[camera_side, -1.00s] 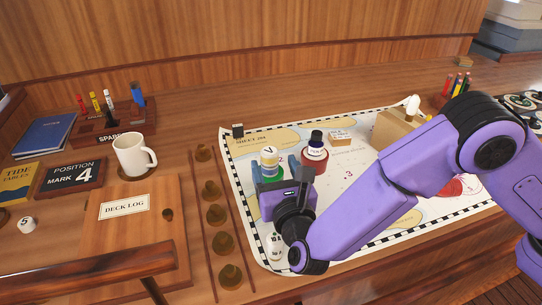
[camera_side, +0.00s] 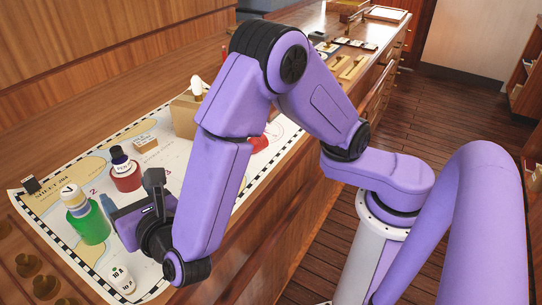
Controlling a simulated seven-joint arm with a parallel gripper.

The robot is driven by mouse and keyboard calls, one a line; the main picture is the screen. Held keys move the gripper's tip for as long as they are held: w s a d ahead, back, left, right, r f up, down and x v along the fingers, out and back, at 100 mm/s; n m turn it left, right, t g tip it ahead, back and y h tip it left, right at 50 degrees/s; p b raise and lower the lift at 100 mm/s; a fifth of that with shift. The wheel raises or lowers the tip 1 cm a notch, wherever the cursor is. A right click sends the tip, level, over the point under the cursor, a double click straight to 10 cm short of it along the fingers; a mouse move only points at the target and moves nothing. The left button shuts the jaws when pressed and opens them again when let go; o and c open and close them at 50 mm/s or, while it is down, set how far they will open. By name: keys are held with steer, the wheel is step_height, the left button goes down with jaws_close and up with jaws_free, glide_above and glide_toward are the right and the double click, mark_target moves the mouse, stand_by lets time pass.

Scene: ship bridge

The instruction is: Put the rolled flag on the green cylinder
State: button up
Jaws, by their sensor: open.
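The green cylinder (camera_side: 90,228) stands upright on the chart at the left. The rolled flag (camera_side: 74,200), a pale roll with a yellow band and a "V" mark, sits upright on top of it. My gripper (camera_side: 109,206) is just to the right of the green cylinder, jaws open and nothing seen between them. A gap shows between my gripper and the flag. One blue finger shows; the other is hard to make out.
A red bottle (camera_side: 125,175) with a dark cap stands behind my gripper. A white "10 A" piece (camera_side: 121,279) is near the chart's front edge. A tan block (camera_side: 186,113) is farther back. Brass knobs (camera_side: 44,285) line the left. Chart (camera_side: 170,150) is partly clear.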

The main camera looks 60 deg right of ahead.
steer(key=s+d+m+g+h, duration=0.1)
steer(key=s+d+m+g, duration=0.3)
steer(key=d, duration=0.5)
steer(key=s+d+m+g+h, duration=0.1)
steer(key=s+d+m+g, duration=0.3)
steer(key=d, duration=0.5)
steer(key=s+d+m+g+y, duration=0.3)
steer(key=s+d+m+g, duration=0.1)
steer(key=s, duration=0.3)
steer(key=s+d+m+g+y, duration=0.3)
steer(key=s+d+m, duration=0.1)
steer(key=s+m, duration=0.3)
steer(key=shift+s+d+g, duration=0.15)
steer(key=shift+s+g, duration=0.25)
steer(key=shift+s, duration=0.4)
